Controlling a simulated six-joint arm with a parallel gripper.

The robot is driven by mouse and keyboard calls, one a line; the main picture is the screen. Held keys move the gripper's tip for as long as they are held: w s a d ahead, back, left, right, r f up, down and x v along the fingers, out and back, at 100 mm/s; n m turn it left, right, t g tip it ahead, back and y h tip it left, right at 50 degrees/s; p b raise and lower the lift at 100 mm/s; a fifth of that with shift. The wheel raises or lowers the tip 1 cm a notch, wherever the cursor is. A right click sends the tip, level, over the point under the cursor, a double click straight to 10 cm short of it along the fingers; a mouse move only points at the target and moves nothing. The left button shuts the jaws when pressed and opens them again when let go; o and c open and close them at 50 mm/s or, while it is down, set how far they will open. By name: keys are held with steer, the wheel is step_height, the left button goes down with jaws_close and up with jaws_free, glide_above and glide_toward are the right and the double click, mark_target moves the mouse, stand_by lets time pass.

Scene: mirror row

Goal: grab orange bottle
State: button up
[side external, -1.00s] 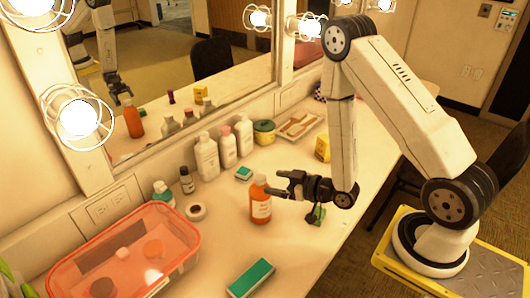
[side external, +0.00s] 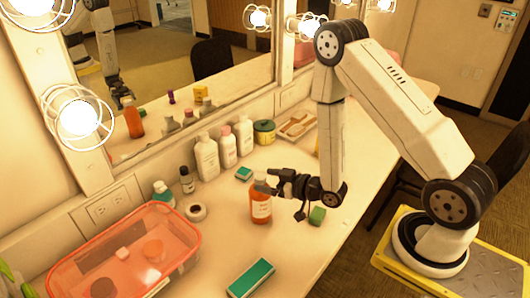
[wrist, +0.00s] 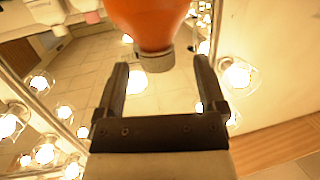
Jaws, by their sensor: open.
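The orange bottle (side external: 260,209) with a white label stands upright on the counter in the side external view. My gripper (side external: 268,182) is level with its cap, with the fingers pointing left at the bottle's top. In the wrist view the bottle (wrist: 152,22) appears upside down, its greyish cap (wrist: 155,62) at the fingertips, in line with the gap between them. My gripper (wrist: 160,75) is open, one finger on each side of that gap, and holds nothing. The fingers partly hide the cap in the side external view.
A clear orange tub (side external: 125,255) stands at the left front. A green sponge block (side external: 251,278) lies in front, a small green block (side external: 317,215) under my wrist. White bottles (side external: 207,158) stand along the mirror (side external: 190,60), which shows reflections. The counter right of the large sponge is clear.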

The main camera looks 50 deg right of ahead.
mark_target(256, 177)
steer(key=shift+x, duration=2.35)
steer(key=shift+d, duration=0.15)
jaws_close()
